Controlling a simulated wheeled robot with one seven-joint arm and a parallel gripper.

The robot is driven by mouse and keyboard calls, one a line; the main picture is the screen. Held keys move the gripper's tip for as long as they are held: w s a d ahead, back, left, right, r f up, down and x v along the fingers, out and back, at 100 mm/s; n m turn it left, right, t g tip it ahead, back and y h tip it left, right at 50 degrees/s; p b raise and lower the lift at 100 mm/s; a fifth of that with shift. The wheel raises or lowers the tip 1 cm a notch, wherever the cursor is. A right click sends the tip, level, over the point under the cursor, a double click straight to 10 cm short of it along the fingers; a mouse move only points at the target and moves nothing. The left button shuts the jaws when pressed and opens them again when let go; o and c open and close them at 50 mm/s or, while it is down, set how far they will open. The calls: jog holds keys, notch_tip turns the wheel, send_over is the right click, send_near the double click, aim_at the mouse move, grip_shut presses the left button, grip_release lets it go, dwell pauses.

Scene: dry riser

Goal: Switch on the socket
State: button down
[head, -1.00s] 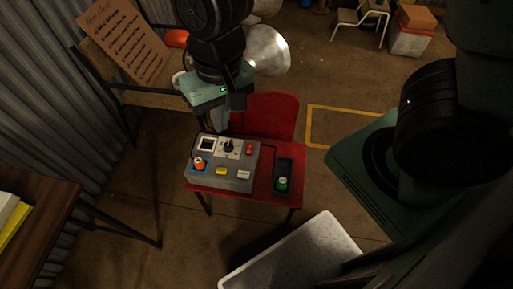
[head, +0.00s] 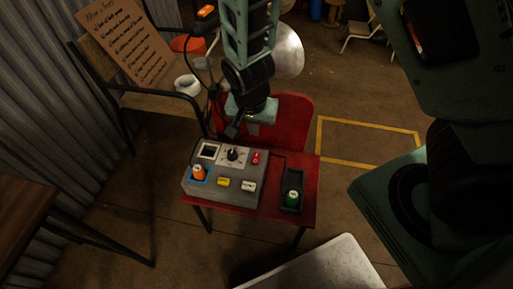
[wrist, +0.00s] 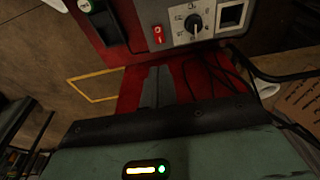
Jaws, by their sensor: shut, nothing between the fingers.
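A grey control box (head: 222,188) stands on a red chair (head: 290,160). Its top carries a square black socket-like inset (head: 208,151), a black rotary dial (head: 233,154) and a small red rocker switch (head: 256,158). The wrist view shows the rocker (wrist: 157,36) with white marks, beside the dial (wrist: 193,22) and the square inset (wrist: 231,14). My gripper (wrist: 158,88) is shut and empty, its fingers over the red seat, apart from the rocker. In the head view my gripper (head: 232,131) is just behind the box. Which way the rocker is set is unclear.
An orange-topped plug or bottle (head: 198,173) stands in a blue square on the box, near yellow (head: 223,182) and white (head: 248,186) labels. A green-topped item (head: 292,197) sits in a black tray. A wooden chair (head: 165,105) with a handwritten board is behind left.

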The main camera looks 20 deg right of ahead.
aim_at(256, 154)
jog(key=f+b, duration=0.1)
jog(key=f, duration=0.3)
jog(key=w+d+f+b, duration=0.1)
jog(key=f, duration=0.4)
jog(key=w+f+b, duration=0.1)
jog(key=f+b, duration=0.1)
jog(key=f, duration=0.2)
jog(key=shift+d+f, duration=0.3)
jog(key=shift+f, duration=0.1)
jog(key=shift+w, duration=0.15)
